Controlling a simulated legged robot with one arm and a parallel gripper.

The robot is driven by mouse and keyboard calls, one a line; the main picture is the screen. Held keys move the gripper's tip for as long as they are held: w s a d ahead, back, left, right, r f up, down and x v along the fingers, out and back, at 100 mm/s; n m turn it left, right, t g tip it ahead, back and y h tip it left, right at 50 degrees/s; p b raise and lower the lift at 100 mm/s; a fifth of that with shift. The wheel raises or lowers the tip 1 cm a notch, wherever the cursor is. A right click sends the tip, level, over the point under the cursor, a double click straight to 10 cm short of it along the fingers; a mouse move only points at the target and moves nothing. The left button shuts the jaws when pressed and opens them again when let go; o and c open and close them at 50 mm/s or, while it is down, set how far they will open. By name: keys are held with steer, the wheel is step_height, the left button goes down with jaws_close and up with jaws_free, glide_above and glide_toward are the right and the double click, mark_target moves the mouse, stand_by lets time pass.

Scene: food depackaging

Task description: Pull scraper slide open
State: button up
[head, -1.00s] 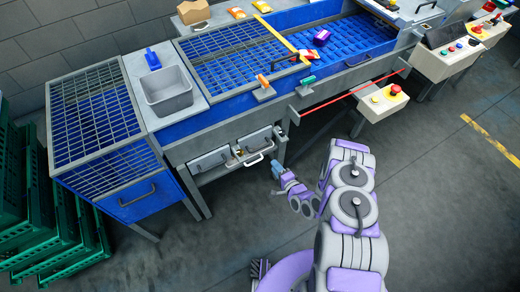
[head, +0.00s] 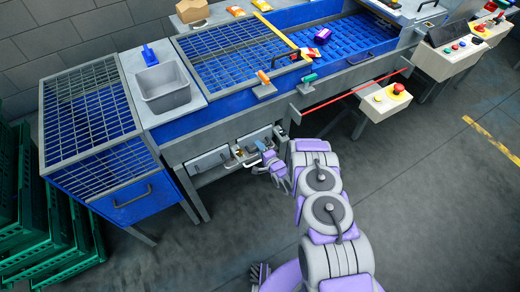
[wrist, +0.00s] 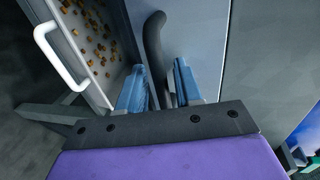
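In the wrist view a dark curved handle (wrist: 154,42) stands out from a grey panel (wrist: 200,35). It may be the scraper slide's handle; no label shows. My gripper (wrist: 160,78) has its two blue fingers on either side of the handle's lower part. The fingers are apart, with a gap visible beside the handle, so I see no firm grip. In the head view my gripper (head: 265,150) is at the low front of the blue machine and hides the handle there.
A tray (wrist: 92,45) of brown crumbs with a white handle (wrist: 60,58) is close left of my gripper. A red bar (head: 355,95) and a box with a red button (head: 385,97) are to the right. Green crates (head: 60,235) stand far left. The floor in front is clear.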

jaws_close()
stand_by(0.3)
steer(key=shift+s, duration=0.1)
